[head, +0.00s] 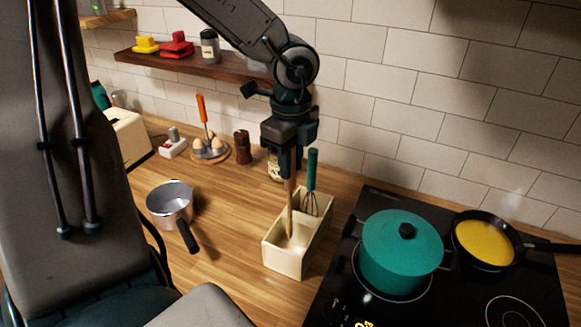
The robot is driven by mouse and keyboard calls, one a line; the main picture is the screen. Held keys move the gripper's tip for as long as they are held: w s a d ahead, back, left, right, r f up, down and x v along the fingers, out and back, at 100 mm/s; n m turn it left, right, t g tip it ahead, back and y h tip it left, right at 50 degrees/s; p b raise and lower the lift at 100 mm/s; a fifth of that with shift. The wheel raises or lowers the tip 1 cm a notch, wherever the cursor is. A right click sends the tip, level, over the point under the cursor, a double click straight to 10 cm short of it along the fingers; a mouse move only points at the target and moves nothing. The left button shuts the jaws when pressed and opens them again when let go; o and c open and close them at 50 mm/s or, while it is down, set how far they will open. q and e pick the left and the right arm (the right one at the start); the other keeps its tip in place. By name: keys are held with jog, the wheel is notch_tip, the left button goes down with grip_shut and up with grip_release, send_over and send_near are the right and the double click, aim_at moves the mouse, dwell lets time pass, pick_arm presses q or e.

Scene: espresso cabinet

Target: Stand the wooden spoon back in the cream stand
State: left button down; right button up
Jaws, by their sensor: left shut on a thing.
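My left gripper (291,168) points down over the counter and is shut on the wooden spoon (291,208). The spoon hangs nearly upright below the fingers. Its lower end shows at the front compartment of the cream stand (284,261), and I cannot tell whether it touches the floor of it. The spoon's upper part is hidden by the gripper. The stand has a divider, and a green-handled whisk (312,180) stands in its rear compartment. My right gripper is not in view.
A teal pot (400,255) and a pan with yellow contents (485,240) sit on the black hob, right of the stand. A grey saucepan (170,205) stands to the left. A pepper mill (242,147) and a jar (274,165) stand behind.

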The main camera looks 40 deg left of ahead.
aim_at(291, 191)
pick_arm(q)
notch_tip(291, 191, down, 6)
jog(key=b, duration=0.4)
jog(key=shift+w+r+b, duration=0.1)
jog(key=shift+r+b, duration=0.15)
jog(key=shift+b, duration=0.1)
notch_tip(291, 191, down, 3)
jog(key=b, duration=0.3)
jog(key=shift+f, duration=0.15)
jog(key=shift+f+b, duration=0.3)
jog(key=shift+b, duration=0.15)
jog(key=shift+f, duration=0.15)
jog(key=c, duration=1.3)
grip_release()
jog(key=shift+o, duration=0.2)
jog(key=shift+r, duration=0.2)
